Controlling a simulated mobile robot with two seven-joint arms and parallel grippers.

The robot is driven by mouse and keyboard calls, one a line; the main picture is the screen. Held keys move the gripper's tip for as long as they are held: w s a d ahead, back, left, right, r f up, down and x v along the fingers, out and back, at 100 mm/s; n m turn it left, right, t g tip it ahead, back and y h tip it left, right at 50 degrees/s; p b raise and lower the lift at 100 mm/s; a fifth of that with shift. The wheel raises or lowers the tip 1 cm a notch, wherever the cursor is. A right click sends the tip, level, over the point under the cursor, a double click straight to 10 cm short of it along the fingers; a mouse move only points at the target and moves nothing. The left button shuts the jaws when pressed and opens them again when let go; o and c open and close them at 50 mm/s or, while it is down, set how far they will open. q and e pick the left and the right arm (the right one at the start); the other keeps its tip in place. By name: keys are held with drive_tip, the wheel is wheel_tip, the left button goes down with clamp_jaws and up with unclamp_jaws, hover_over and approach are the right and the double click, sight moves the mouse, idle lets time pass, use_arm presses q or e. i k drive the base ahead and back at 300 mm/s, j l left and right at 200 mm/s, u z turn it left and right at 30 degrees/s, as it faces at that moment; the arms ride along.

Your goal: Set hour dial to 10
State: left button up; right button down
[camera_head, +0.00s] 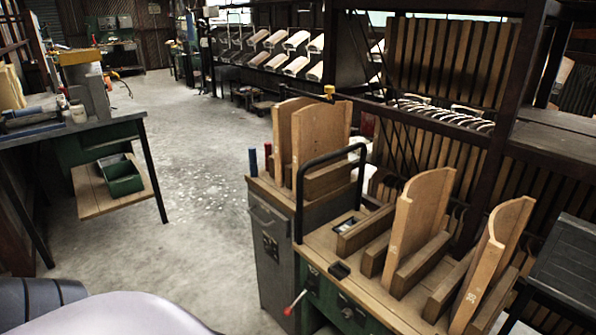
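No hour dial can be made out in the head view. A green-fronted machine (318,285) with a wooden top stands at the lower right. Its front carries a red-tipped lever (295,303) and a small dark round fitting (347,312), too small to read. A grey cabinet (268,262) beside it has a dark plate on its front, also unreadable. Neither of my grippers is in view.
Upright curved wooden boards (419,215) stand on the machine top, with a black tube rail (330,157) at its left end. A workbench (75,125) stands at left, with a green box (120,176) on its lower shelf. Open concrete floor (195,190) lies between them.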

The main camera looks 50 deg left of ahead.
sight(267, 250)
drive_tip(key=u, duration=1.65)
drive_tip(key=i+j, duration=0.5)
drive_tip(key=i+j+z, duration=0.15)
drive_tip(key=i+j, duration=0.45)
drive_tip(key=j+z, duration=0.15)
drive_tip(key=z, duration=1.35)
